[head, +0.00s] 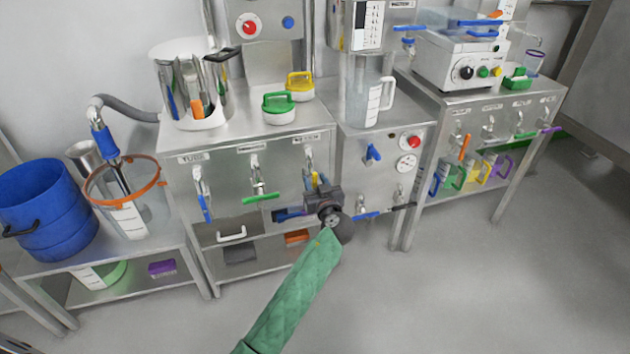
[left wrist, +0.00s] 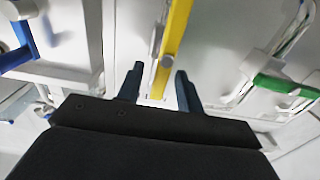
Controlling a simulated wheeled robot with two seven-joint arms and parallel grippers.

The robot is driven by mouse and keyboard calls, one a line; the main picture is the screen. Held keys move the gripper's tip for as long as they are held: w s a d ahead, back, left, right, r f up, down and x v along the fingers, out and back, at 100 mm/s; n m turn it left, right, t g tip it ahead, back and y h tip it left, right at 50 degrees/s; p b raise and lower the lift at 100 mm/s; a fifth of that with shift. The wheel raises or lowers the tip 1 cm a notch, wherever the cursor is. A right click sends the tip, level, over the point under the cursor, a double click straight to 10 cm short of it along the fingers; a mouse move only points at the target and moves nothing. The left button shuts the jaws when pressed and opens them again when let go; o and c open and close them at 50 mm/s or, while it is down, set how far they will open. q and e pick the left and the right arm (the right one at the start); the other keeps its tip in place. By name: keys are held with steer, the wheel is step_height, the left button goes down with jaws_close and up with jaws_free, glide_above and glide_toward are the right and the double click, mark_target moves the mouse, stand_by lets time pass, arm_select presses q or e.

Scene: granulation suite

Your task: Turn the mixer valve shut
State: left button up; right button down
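The mixer valve (head: 309,162) is on the front of the middle steel cabinet, under the rightmost of its labels, which is too small to read surely. Its lower part is hidden behind my left gripper (head: 321,190). In the left wrist view a yellow lever handle (left wrist: 173,38) runs nearly lengthwise down the picture. Its lower end reaches between the two dark fingers of my left gripper (left wrist: 160,88). The fingers stand apart with gaps on both sides of the handle, so the gripper is open. My right gripper is not in view.
A green-handled valve (head: 261,196) and a blue-handled valve (head: 203,205) sit left on the same cabinet. In the left wrist view a green handle (left wrist: 287,86) is to the right. The floor (head: 430,290) in front is clear.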

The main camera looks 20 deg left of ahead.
arm_select(q)
steer(key=shift+w+a, duration=0.3)
steer(key=shift+w, duration=0.05)
steer(key=shift+c, duration=0.3)
jaws_close()
